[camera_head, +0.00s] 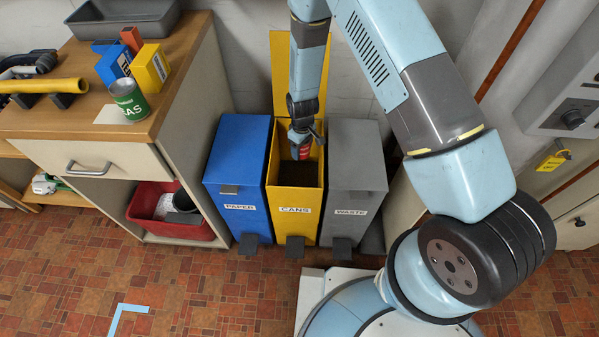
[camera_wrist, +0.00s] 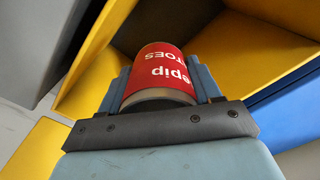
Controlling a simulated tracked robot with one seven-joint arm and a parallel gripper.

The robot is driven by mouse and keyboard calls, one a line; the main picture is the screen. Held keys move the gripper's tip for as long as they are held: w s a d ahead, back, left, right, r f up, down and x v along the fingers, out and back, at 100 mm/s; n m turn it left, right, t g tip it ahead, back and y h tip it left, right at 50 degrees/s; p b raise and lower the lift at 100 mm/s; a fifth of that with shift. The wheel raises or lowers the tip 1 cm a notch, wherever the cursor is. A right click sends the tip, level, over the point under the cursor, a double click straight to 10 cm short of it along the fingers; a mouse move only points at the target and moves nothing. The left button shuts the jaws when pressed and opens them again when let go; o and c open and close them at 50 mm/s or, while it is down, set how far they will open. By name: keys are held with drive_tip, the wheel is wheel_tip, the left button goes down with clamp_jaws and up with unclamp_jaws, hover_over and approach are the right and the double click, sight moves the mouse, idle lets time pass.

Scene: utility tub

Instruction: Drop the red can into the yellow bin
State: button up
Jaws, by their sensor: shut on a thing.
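The red can (camera_head: 301,149) is held in my gripper (camera_head: 300,139), just above the mouth of the yellow bin. In the wrist view the red can (camera_wrist: 162,72), with white lettering, sits between the two fingers of my gripper (camera_wrist: 163,88). The yellow bin (camera_head: 293,207) is labelled CANS and its lid stands open against the wall. Its dark inside shows below the can, and its yellow walls (camera_wrist: 238,55) surround the can in the wrist view. The can's lower end is hard to make out in the head view.
A closed blue PAPER bin (camera_head: 238,168) stands left of the yellow bin and a closed grey WASTE bin (camera_head: 356,166) right of it. A wooden-topped cabinet (camera_head: 150,125) at left carries a green can (camera_head: 129,99), boxes and a grey tray (camera_head: 124,20). A red crate (camera_head: 165,226) sits in its lower shelf.

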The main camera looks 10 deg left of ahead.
drive_tip(key=shift+f, duration=0.85)
drive_tip(key=o, duration=1.1)
wheel_tip(320, 180, up, 14)
drive_tip(key=shift+f, duration=0.15)
